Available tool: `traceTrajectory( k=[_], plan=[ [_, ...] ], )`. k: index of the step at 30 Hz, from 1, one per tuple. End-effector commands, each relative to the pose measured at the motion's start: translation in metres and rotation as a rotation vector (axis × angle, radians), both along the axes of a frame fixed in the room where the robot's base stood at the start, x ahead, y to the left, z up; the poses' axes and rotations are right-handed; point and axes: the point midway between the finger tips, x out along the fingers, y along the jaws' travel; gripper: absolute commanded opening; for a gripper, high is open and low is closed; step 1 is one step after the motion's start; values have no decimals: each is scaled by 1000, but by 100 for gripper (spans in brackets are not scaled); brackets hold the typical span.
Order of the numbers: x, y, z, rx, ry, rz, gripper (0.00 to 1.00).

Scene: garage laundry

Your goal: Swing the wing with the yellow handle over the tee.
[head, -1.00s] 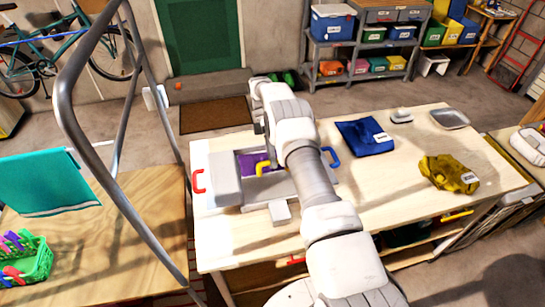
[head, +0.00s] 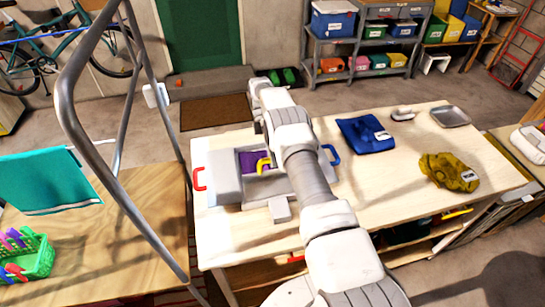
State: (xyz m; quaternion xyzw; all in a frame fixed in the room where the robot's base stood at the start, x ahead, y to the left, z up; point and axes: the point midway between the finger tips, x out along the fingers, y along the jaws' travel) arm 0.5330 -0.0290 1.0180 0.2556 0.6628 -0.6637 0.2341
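The grey folding board (head: 228,185) lies on the pale workbench, with a red handle (head: 199,180) at its left and a blue handle (head: 333,154) at its right. The purple tee (head: 251,161) shows in the board's middle, partly hidden. The yellow handle (head: 263,165) stands beside the tee's visible part, at the left edge of my arm. My arm crosses over the board's right part and hides much of it.
A blue folded cloth (head: 366,135), a mustard cloth (head: 447,171) and a grey tray (head: 450,116) lie on the workbench's right half. A metal tube frame (head: 66,95) stands at the left. A green basket (head: 36,260) sits on the left table.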

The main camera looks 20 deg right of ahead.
Motion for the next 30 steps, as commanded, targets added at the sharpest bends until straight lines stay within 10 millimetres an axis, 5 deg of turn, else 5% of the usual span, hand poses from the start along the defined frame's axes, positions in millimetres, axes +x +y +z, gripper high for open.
traceTrajectory(
  k=[11, 14, 16, 30],
  plan=[
    [1, 0, 13, -1, -4, -1, 35],
    [1, 0, 24, 0, -5, 0, 35],
    [0, 0, 50, 1, -3, -1, 35],
    [-31, -47, 74, -1, -3, -3, 35]
  ],
)
